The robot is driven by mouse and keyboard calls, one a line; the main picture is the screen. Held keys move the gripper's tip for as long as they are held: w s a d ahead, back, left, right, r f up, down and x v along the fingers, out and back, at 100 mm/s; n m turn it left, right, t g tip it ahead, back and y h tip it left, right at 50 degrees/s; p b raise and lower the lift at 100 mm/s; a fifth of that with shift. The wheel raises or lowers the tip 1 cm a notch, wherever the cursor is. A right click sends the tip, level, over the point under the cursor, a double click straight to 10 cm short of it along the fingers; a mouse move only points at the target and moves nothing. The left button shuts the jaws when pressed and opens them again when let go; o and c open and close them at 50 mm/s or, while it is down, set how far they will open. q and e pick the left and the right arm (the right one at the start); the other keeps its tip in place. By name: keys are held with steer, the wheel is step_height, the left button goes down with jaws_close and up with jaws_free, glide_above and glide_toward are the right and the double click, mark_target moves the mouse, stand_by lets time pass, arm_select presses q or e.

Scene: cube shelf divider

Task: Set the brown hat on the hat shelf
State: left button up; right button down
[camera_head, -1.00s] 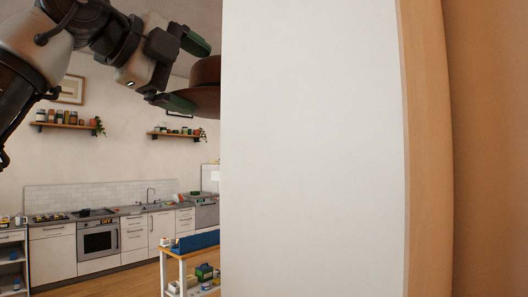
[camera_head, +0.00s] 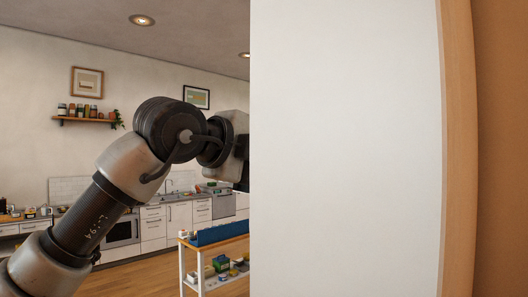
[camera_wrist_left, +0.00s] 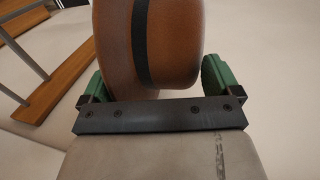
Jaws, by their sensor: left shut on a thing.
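The brown hat (camera_wrist_left: 182,40) with a black band fills the upper middle of the left wrist view. My left gripper (camera_wrist_left: 154,78) is shut on the hat, with one green finger on each side of it. In the head view my left arm comes in from the left, and its gripper and the hat are hidden behind a white panel. A wooden board (camera_wrist_left: 55,88) with metal rods shows at the left of the wrist view; I cannot tell whether it is the hat shelf. My right gripper is in neither view.
The large white panel (camera_head: 345,150) with a wooden edge (camera_head: 457,150) stands close and blocks the right half of the head view. Beyond it are a kitchen counter, a small wall shelf (camera_head: 84,120) with jars, and a trolley (camera_head: 215,245) with a blue thing on top.

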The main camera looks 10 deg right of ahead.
arm_select(q)
steer(key=shift+d, duration=0.2)
steer(key=shift+s+f, duration=0.1)
steer(key=o, duration=0.7)
steer(key=shift+c, duration=0.2)
steer(key=shift+a, duration=0.15)
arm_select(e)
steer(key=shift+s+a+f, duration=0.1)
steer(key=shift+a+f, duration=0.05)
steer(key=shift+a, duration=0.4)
arm_select(q)
steer(key=shift+a, duration=0.1)
steer(key=b+v, duration=0.7)
steer(key=v, duration=0.4)
steer(key=shift+s+a+r, duration=0.2)
steer(key=shift+s+r, duration=0.1)
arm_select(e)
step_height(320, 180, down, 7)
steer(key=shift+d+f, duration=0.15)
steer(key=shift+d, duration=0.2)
